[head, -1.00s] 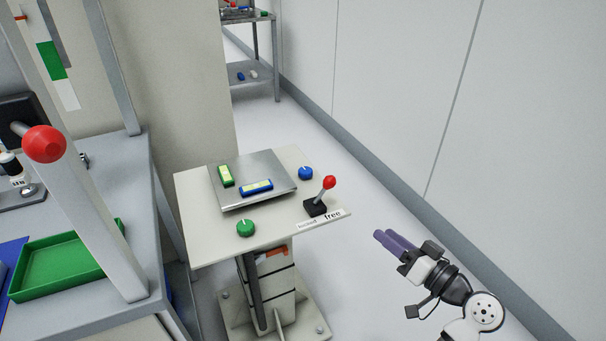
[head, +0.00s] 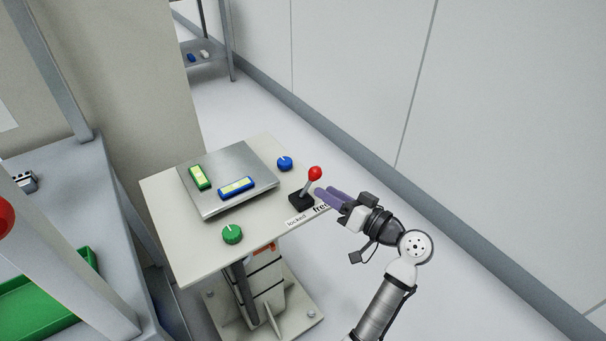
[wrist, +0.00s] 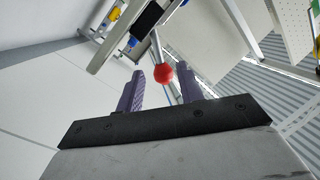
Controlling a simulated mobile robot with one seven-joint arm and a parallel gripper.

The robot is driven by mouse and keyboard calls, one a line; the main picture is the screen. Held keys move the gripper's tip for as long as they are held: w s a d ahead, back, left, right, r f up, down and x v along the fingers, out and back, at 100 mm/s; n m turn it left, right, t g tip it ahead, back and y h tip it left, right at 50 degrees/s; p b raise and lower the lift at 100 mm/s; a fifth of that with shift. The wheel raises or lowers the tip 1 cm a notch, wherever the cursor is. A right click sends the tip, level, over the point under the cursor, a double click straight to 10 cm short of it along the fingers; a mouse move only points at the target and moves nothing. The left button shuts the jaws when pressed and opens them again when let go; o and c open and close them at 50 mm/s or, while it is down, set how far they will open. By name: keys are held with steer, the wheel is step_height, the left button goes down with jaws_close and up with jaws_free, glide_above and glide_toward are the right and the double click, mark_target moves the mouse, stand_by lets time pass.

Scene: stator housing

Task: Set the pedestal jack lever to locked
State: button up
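The jack lever (head: 311,180) has a red ball knob on a short grey stick rising from a black base on the right edge of the pedestal table (head: 160,190). It leans right, toward the label side reading "free"; "locked" is printed to the left. My gripper (head: 318,192) is just right of the lever, at about its height, partly over the "free" label. In the wrist view the red knob (wrist: 163,74) shows between and beyond the two purple fingers, which are apart. My gripper (wrist: 162,84) is open and empty; whether a finger touches the lever is unclear.
On the table are a steel plate (head: 218,207) bearing green and blue labelled blocks, a blue knob (head: 285,163) and a green knob (head: 232,234). A grey bench with a green tray (head: 45,300) stands left. Clear floor lies right, beside the wall.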

mark_target(309, 183)
steer(key=p+x, duration=0.1)
steer(key=x, duration=0.7)
steer(key=shift+w+a+p, duration=0.15)
steer(key=shift+p, duration=0.15)
jaws_close()
